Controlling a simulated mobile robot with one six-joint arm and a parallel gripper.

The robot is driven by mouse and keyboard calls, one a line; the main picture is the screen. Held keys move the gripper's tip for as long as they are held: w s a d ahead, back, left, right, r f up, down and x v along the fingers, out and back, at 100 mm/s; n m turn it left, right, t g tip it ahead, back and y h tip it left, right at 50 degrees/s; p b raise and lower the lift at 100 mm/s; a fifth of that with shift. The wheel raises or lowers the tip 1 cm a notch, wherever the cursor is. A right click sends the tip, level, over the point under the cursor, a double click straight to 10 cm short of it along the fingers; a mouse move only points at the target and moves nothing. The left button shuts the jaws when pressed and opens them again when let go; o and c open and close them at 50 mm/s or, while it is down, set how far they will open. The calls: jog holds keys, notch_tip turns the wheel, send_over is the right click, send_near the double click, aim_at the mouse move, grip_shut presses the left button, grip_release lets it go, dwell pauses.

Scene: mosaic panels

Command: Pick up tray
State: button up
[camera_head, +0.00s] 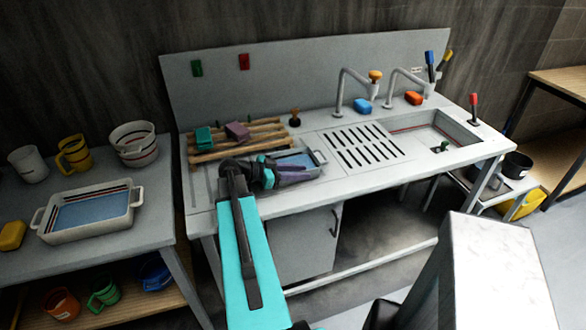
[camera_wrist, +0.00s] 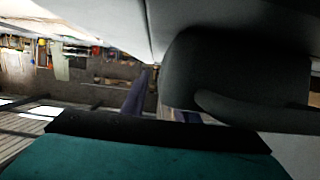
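A white tray (camera_head: 317,158) with a blue inside lies on the grey counter, left of the drain grooves. My gripper (camera_head: 300,173), with purple fingers, is over its near side and hides part of it. Whether the fingers touch the tray, and whether they are open or shut, I cannot tell. A second white tray (camera_head: 132,212) with a blue bottom, dark stripes and two side handles sits on the left table. In the wrist view a purple finger (camera_wrist: 137,95) shows beside a large dark shape; no tray can be made out there.
A wooden rack (camera_head: 262,135) holding a green and a mauve block stands behind my gripper. Taps (camera_head: 343,90) and a sink (camera_head: 428,135) are at right. Mugs and a striped bowl (camera_head: 135,142) stand on the left table (camera_head: 150,230).

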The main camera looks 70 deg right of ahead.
jog(key=shift+c, duration=0.4)
grip_shut()
dwell(0.9)
